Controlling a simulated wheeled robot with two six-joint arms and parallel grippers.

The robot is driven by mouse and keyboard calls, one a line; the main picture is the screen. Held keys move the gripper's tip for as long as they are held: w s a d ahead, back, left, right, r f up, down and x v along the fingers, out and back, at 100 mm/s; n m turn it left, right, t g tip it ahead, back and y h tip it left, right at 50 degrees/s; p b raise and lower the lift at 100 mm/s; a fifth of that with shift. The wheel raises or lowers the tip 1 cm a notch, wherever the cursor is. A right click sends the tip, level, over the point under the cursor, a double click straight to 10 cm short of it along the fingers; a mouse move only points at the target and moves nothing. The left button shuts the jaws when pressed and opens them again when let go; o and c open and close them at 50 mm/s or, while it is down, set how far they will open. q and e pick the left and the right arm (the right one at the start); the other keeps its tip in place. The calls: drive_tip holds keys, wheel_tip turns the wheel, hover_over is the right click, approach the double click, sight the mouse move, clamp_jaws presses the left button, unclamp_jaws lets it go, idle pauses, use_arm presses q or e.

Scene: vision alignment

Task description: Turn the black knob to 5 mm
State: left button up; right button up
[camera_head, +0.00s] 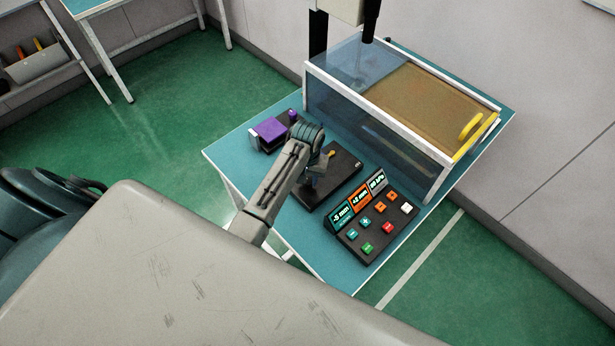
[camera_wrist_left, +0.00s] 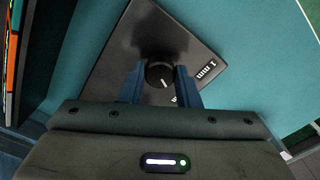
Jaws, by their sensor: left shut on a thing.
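The black knob (camera_wrist_left: 160,74) sits on a flat black base plate (camera_wrist_left: 207,50) in the left wrist view, with a white pointer line on its top. White "mm" lettering is printed on the plate. My left gripper (camera_wrist_left: 161,82) is shut on the knob, one finger on each side. In the head view my left gripper (camera_head: 314,178) is over the black plate (camera_head: 345,175) and hides the knob there. My right gripper is not in view.
A control box (camera_head: 376,228) with several coloured buttons and three displays stands right of the plate. The first two displays appear to read "-5 mm" and "+2 mm". A purple block (camera_head: 270,129) stands to the left. A clear-walled enclosure (camera_head: 400,95) with a yellow handle stands behind.

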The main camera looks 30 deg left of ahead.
use_arm(q)
drive_tip(key=shift+m, duration=0.7)
drive_tip(key=o, duration=1)
drive_tip(key=shift+c, duration=0.2)
